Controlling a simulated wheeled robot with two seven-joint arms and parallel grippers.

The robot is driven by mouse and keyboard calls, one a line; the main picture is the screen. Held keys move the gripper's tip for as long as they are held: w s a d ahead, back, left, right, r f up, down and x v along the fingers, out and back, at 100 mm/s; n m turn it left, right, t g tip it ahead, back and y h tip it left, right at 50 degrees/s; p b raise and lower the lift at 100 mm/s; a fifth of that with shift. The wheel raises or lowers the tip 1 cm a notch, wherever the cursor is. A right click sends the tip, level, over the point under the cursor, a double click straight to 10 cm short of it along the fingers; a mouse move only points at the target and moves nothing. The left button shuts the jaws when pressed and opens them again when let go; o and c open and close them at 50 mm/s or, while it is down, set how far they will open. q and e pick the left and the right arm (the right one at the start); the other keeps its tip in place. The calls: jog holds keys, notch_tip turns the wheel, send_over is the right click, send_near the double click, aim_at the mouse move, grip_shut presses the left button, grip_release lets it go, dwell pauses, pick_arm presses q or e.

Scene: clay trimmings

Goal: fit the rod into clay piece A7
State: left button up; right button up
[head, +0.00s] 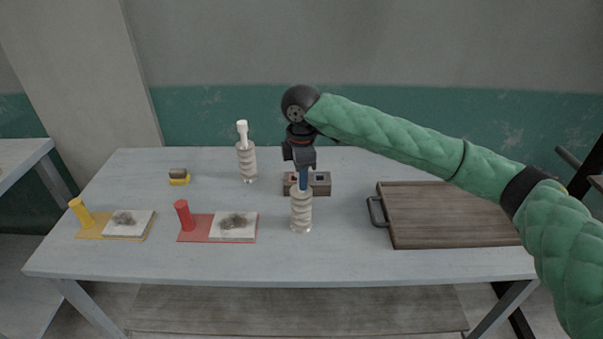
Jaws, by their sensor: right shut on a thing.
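My right gripper (300,163) points down over the middle of the table, shut on a blue rod (304,179). The rod is upright, its lower end at the top of a pale ribbed clay piece (301,212) standing on the table. I cannot tell whether the rod's tip is inside the piece or just above it. No A7 label is readable on either piece. My left gripper is not in view.
A grey-brown block with sockets (320,183) sits just behind the front clay piece. A handled wooden board (450,215) lies at right. A red stand (195,228) and a yellow stand (92,228) hold pale slabs with grey clumps. A small yellow-based brush (179,178) lies at back left.

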jog(key=shift+f, duration=0.1)
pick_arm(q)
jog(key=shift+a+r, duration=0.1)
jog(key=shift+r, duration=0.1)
pick_arm(e)
jog(key=o, duration=1)
jog(key=shift+f, duration=0.1)
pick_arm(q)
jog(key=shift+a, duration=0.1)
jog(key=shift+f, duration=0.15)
pick_arm(e)
jog(key=shift+r, duration=0.35)
notch_tip(320, 180, up, 10)
jog(key=shift+f+b, duration=0.1)
jog(key=shift+b, duration=0.95)
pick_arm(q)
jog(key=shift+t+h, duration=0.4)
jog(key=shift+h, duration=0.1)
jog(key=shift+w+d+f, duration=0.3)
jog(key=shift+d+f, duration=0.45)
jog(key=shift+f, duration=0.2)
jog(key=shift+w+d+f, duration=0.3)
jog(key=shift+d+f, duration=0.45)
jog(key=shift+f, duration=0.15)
pick_arm(e)
jog(key=shift+r, duration=0.9)
